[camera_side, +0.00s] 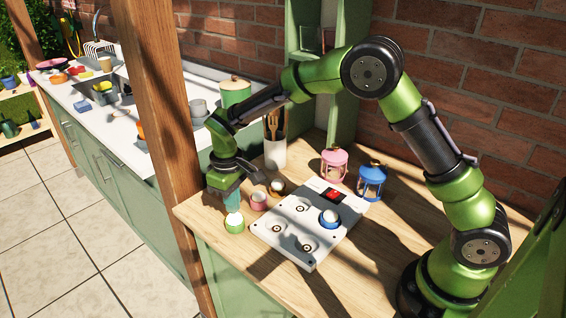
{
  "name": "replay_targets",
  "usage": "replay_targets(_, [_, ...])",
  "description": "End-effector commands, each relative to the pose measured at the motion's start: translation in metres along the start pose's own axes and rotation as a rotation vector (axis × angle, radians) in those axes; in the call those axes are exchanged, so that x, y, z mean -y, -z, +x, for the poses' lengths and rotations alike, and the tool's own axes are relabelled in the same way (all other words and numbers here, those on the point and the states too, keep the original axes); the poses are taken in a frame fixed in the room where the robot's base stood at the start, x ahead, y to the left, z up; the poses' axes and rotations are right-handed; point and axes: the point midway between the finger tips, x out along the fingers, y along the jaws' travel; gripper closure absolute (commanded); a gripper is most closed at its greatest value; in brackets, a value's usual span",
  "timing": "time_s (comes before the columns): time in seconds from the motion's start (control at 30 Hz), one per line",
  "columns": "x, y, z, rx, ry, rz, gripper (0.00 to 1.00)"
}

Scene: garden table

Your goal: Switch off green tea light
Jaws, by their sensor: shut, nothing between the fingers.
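The green tea light (235,224) stands upright on the wooden table's front left corner, beside the white board. It has a green cup and a pale top. My gripper (232,207) is shut and points down right above it. The fingertips are at or very near its top; I cannot tell whether they touch. Whether the light is lit is too small to tell.
A pink tea light (259,201) and a brown one (277,187) stand close behind. The white board (287,235) with round recesses holds a blue tea light (329,218). Pink (334,163) and blue (371,181) lanterns and a utensil holder (275,153) stand behind. A wooden post (165,130) rises at left.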

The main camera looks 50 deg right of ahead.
Motion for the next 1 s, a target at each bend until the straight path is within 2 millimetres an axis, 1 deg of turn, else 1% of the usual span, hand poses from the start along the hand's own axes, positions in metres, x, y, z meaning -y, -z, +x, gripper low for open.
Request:
replay_targets(0.57, [0.0000,0.0000,0.0003,0.000,0.000,0.000,1.00])
replay_targets(1.0, [0.0000,0.0000,0.0080,0.000,0.000,0.001,1.00])
